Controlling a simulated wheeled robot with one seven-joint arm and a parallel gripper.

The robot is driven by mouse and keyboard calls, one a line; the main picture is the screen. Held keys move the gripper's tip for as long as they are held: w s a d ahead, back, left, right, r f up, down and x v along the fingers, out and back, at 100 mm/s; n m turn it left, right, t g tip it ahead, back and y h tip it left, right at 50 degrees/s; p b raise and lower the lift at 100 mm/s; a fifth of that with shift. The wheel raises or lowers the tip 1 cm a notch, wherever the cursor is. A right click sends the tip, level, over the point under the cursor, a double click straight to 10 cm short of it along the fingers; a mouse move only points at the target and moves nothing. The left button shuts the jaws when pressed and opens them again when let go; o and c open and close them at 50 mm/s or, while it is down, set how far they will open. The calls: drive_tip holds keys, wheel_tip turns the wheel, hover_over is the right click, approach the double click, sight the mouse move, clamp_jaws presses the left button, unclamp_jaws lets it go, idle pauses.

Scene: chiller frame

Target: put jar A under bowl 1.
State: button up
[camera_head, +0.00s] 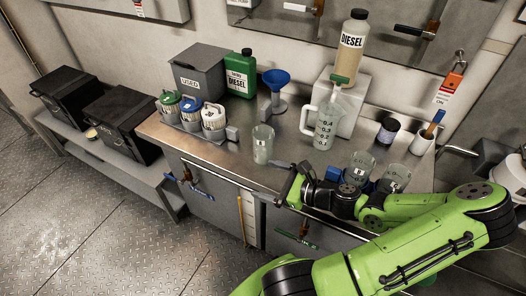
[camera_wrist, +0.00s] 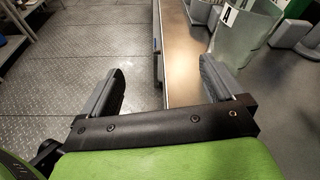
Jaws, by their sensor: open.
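My gripper (camera_head: 274,184) is open and empty at the counter's front edge. Its two fingers are spread apart in the wrist view (camera_wrist: 163,72), with floor and counter edge between them. A clear jar labelled A (camera_wrist: 245,35) stands beyond the right finger in the wrist view, outside the jaws and cut off at the top. It seems to be the upright clear jar (camera_head: 263,145) near the middle of the counter in the head view, just behind my gripper; its label is too small to read there. I cannot make out bowl 1 in either view.
Two more labelled jars (camera_head: 358,168) (camera_head: 397,177) stand at the right, partly behind my arm. A measuring jug (camera_head: 326,128), a blue funnel (camera_head: 276,80), a green can (camera_head: 240,78) and several lidded filters (camera_head: 190,117) stand on the counter (camera_head: 225,150). Floor at left is clear.

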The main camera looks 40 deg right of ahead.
sight(257, 133)
drive_tip(key=s+d+r+m+t+h, duration=0.1)
drive_tip(key=d+m, duration=0.1)
drive_tip(key=s+d+r+m+t+h, duration=0.1)
drive_tip(key=d+m+h, duration=0.1)
drive_tip(key=d+r+m+t+h, duration=0.1)
drive_tip(key=d+m+h, duration=0.1)
drive_tip(key=d, duration=0.1)
drive_tip(key=shift+s+r+t, duration=0.1)
drive_tip(key=shift+s+t, duration=0.3)
drive_tip(key=w+b, duration=0.1)
drive_tip(key=w, duration=0.4)
drive_tip(key=w+b, duration=0.2)
drive_tip(key=w, duration=0.3)
drive_tip(key=w+d+b, duration=0.1)
drive_tip(key=w, duration=0.4)
drive_tip(key=shift+w+f, duration=0.3)
drive_tip(key=shift+w, duration=0.05)
drive_tip(key=shift+c, duration=0.3)
drive_tip(key=c, duration=1.1)
wheel_tip(257, 133, up, 10)
drive_tip(key=p, duration=0.5)
